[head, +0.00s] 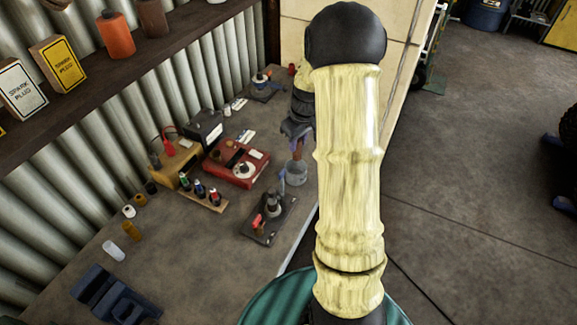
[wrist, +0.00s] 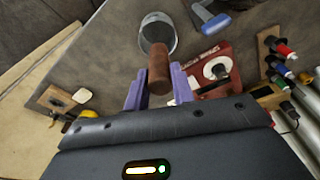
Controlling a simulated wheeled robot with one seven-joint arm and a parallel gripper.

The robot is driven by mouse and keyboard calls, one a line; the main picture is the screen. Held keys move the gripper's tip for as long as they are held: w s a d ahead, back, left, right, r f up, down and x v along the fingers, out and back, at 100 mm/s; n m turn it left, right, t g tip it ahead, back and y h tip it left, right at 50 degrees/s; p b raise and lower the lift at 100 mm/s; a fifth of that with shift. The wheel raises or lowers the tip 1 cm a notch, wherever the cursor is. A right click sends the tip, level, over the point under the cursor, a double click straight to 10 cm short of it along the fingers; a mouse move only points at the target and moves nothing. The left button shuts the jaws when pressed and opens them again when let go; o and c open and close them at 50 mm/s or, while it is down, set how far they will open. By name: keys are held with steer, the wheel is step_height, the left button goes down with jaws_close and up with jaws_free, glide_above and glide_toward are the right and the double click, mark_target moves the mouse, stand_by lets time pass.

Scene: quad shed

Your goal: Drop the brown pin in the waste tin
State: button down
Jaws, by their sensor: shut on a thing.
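The brown pin (wrist: 158,66) is held between the purple fingers of my gripper (wrist: 158,78) in the wrist view. In the head view my gripper (head: 298,140) points down at the table's right side, with the pin (head: 298,151) showing small below it. The waste tin (wrist: 151,20) is a grey metal cup, open at the top. In the wrist view the pin's far end overlaps the tin's mouth. In the head view the tin (head: 296,174) stands just below the gripper. I cannot tell whether the pin's end is inside the rim.
A red box with a dial (head: 237,162) stands left of the tin, and a dark clamp-like fixture (head: 268,218) is nearer. A blue-handled item (wrist: 214,22) is close beside the tin. A rack of coloured-capped pieces (head: 202,194) lies farther left. The front table stretch is partly clear.

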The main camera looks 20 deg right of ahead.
mark_target(297, 160)
steer(key=shift+w, duration=0.45)
steer(key=shift+s+r, duration=0.1)
steer(key=shift+s, duration=0.05)
step_height(297, 160, down, 6)
steer(key=shift+p, duration=0.75)
steer(key=shift+r, duration=0.1)
step_height(297, 160, down, 3)
steer(key=shift+f+p, duration=0.15)
steer(key=shift+p, duration=0.45)
steer(key=shift+f, duration=0.45)
steer(key=shift+f, duration=0.1)
